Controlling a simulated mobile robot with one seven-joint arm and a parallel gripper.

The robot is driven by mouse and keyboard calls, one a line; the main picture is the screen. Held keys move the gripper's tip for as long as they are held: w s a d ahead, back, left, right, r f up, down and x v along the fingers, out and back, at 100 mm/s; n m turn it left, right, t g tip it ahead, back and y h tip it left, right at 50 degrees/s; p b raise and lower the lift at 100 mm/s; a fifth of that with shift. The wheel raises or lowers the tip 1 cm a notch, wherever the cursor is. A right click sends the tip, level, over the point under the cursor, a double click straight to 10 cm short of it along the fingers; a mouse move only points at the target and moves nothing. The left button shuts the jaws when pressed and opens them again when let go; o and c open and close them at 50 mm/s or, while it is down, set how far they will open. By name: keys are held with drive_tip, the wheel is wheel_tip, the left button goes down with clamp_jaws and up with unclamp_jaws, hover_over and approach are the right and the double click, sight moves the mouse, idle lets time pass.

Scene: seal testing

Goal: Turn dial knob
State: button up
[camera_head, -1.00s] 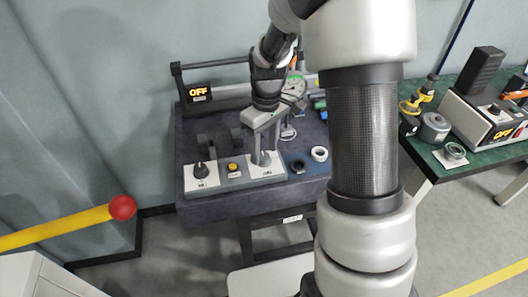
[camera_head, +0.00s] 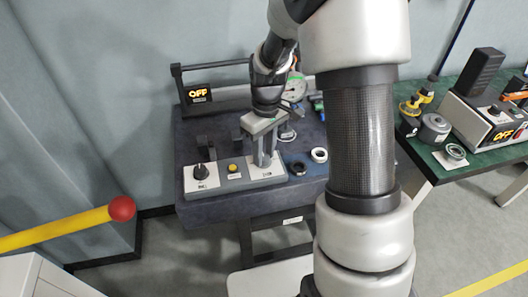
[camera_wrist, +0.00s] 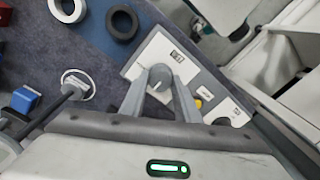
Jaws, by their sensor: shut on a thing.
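The grey control panel (camera_head: 220,187) lies on the dark table's front edge and carries two white plates with a knob each. My gripper (camera_head: 266,162) reaches down from above onto the right plate. In the wrist view my gripper (camera_wrist: 160,84) has its two grey fingers on either side of the round dial knob (camera_wrist: 160,76) and is shut on it. In the head view the fingers mostly hide this knob. The left dark knob (camera_head: 201,171) stands free on its plate. A yellow button (camera_head: 233,168) sits between the plates. A display (camera_head: 198,93) behind reads OFF.
A dark ring (camera_head: 298,168) and a white ring (camera_head: 319,155) lie right of the panel. A round gauge (camera_head: 296,88) stands behind my gripper. A green table (camera_head: 428,152) with another device is at right. A yellow barrier arm with a red end (camera_head: 122,208) is at left front.

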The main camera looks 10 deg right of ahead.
sight(267, 157)
drive_tip(key=m, duration=0.6)
drive_tip(key=m+p, duration=0.1)
drive_tip(key=m, duration=0.4)
drive_tip(key=shift+t, duration=0.3)
drive_tip(key=shift+m, duration=0.3)
drive_tip(key=o, duration=1)
drive_tip(key=shift+o, duration=0.2)
drive_tip(key=shift+r, duration=0.15)
wheel_tip(267, 157, up, 17)
drive_tip(key=p, duration=0.2)
drive_tip(key=shift+s+d, duration=0.25)
drive_tip(key=shift+d, duration=0.1)
